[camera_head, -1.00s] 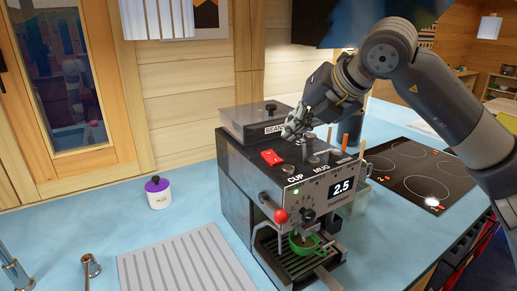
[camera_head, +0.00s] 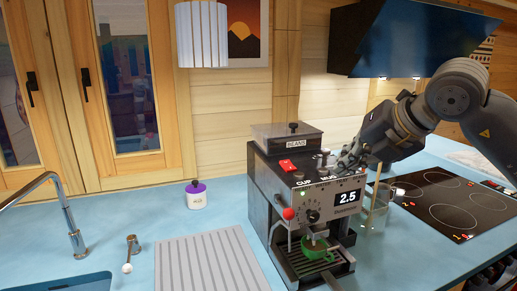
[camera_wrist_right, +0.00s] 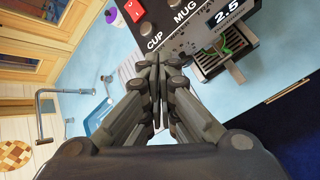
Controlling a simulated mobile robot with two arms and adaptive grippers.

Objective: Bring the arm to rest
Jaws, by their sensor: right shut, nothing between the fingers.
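My right gripper (camera_head: 348,160) is at the upper right side of the coffee machine (camera_head: 262,205), close to its top front edge in the head view. In the right wrist view its fingers (camera_wrist_right: 157,62) are together and hold nothing. The machine's front shows CUP and MUG labels and a 2.5 display (camera_head: 347,198). A green cup (camera_head: 316,250) stands on the drip grate under the spout; it also shows in the right wrist view (camera_wrist_right: 228,50). I cannot tell whether the gripper touches the machine. My left gripper is not in view.
A glass jug (camera_head: 374,218) with sticks in it stands right of the machine. The black hob (camera_head: 450,200) lies beyond. A purple-lidded jar (camera_head: 196,195), a ribbed draining mat (camera_head: 205,262) and a tap (camera_head: 62,190) are on the left. The blue counter between jar and tap is clear.

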